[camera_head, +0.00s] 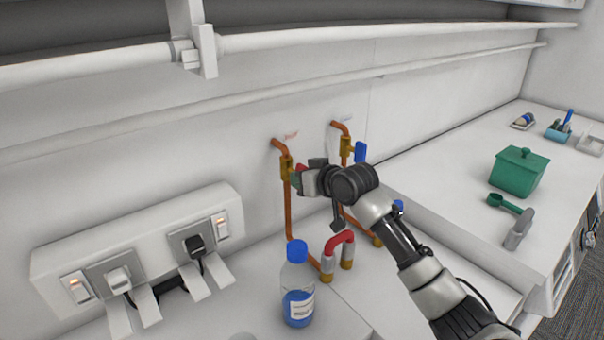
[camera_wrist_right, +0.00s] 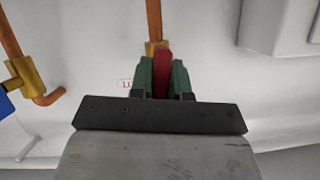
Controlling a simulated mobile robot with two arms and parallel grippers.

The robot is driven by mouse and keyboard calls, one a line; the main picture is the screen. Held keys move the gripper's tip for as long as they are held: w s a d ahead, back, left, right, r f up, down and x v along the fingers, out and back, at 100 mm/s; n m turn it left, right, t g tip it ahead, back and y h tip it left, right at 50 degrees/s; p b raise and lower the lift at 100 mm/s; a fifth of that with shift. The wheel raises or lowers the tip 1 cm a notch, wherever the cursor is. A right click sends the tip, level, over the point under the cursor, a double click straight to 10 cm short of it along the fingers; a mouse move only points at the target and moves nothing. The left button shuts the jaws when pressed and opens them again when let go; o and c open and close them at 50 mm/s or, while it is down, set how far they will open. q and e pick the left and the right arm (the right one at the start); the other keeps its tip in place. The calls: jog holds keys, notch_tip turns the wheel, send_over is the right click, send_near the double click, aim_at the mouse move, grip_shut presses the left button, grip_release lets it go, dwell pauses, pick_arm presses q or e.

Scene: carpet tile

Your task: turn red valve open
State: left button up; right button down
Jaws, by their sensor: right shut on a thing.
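The red valve's handle (camera_wrist_right: 162,72) sits between the green fingertips of my right gripper (camera_wrist_right: 160,78) in the wrist view. The gripper is shut on it. In the head view the right gripper (camera_head: 298,181) reaches the left copper pipe at its brass valve body (camera_head: 286,168), and only a small bit of red (camera_head: 301,168) shows beside it. The handle's exact angle is hard to tell. A blue valve handle (camera_head: 360,152) sits on the copper pipe to the right. My left gripper is not in view.
A blue-capped bottle (camera_head: 298,285) and a red hose loop (camera_head: 340,241) stand below the pipes. A socket box (camera_head: 140,245) with plugs is at left. A green pot (camera_head: 519,171) and a green scoop (camera_head: 508,203) sit on the right counter. White pipes run along the wall above.

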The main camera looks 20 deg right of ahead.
jog(key=shift+n+h+p, duration=0.35)
jog(key=shift+n+h, duration=0.15)
jog(key=shift+n, duration=0.1)
dwell(0.3)
jog(key=c, duration=1.1)
grip_release()
jog(key=shift+s, duration=0.1)
jog(key=b+v, duration=0.2)
jog(key=v, duration=0.8)
jog(key=shift+s+d+b, duration=0.1)
jog(key=shift+s+b, duration=0.2)
jog(key=shift+b, duration=0.05)
